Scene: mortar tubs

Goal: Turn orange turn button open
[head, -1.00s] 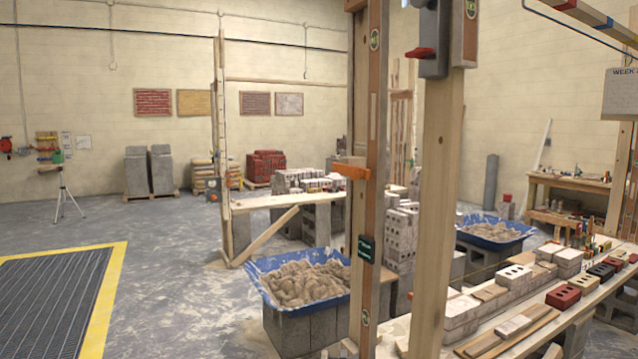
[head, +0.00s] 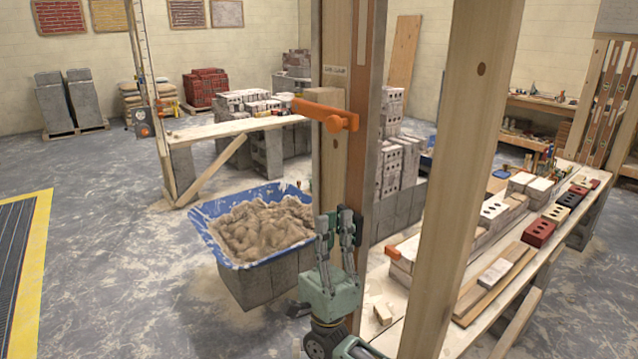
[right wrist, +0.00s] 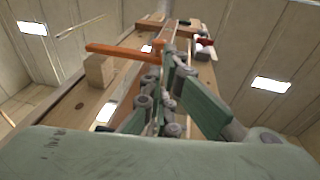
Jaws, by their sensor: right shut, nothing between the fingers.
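The orange turn button (head: 335,119) is mounted on the upright wooden post in the head view. My right gripper (head: 338,216) is below the button in front of the post, fingers pointing up, shut and empty. In the wrist view its fingertips (right wrist: 170,62) appear close to the button's right end; contact cannot be told. My left gripper is not in view.
A second wooden post (head: 465,170) stands close on the right. A blue tub (head: 235,263) of mortar rests on grey blocks at left. A plank bench (head: 520,285) with bricks runs along the right.

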